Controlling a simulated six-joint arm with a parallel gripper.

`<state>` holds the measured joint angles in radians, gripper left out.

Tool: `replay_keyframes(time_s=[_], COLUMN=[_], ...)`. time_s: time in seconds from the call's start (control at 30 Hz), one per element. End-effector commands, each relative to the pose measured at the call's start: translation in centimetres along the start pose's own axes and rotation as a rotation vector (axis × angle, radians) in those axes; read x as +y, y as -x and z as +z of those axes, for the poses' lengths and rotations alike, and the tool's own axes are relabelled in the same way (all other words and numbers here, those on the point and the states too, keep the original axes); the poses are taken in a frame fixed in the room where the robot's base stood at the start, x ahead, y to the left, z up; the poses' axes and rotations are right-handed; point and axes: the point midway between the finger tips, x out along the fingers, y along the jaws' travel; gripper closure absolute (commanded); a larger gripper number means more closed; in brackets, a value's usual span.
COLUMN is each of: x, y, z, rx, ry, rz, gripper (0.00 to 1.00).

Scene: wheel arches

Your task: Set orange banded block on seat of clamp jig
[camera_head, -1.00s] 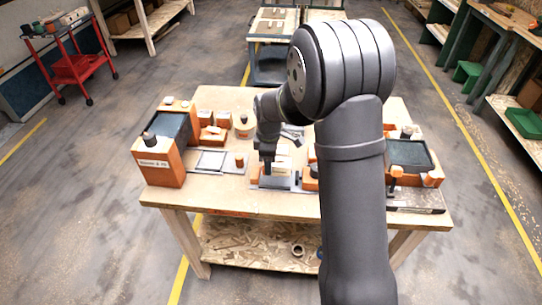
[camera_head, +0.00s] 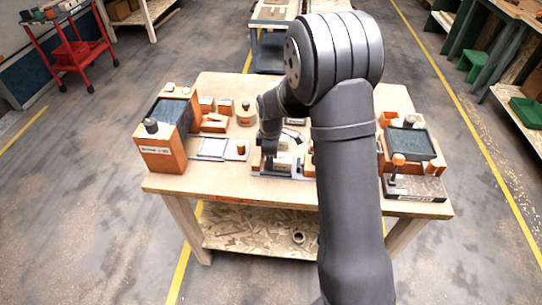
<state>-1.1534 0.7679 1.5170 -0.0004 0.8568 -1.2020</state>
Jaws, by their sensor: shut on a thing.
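My gripper (camera_head: 270,160) points down at the middle of the workbench, low over a grey plate fixture (camera_head: 265,174). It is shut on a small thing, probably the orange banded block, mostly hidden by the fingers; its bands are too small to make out. A pale block-like part (camera_head: 284,163) shows just right of the fingers. At the right end of the bench is a grey base with an orange-topped upright (camera_head: 398,161), which looks like a clamp. I cannot tell for sure which fixture is the clamp jig, and its seat is not clear.
An orange box with a dark top (camera_head: 160,158) stands at the bench's left end. A flat grey frame (camera_head: 214,148), small orange blocks (camera_head: 214,122) and a round pot (camera_head: 245,116) lie between. A dark-topped orange bin (camera_head: 412,144) stands right. My arm hides the bench's centre right.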

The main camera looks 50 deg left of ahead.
Motion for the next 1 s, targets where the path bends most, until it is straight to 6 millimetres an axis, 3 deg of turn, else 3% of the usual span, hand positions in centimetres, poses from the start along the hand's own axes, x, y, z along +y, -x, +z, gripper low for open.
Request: replay_keyframes(time_s=[0.4, 0.43, 0.53, 0.87, 1.0], x=[0.0, 0.0, 0.0, 0.0, 0.1], y=[-0.3, -0.3, -0.3, 0.0, 1.4], z=[0.0, 0.0, 0.0, 0.0, 0.0], rx=[0.000, 0.000, 0.000, 0.000, 0.001], ry=[0.000, 0.000, 0.000, 0.000, 0.000], rz=[0.000, 0.000, 0.000, 0.001, 0.003], gripper=[0.83, 0.54, 0.34, 0.34, 0.34])
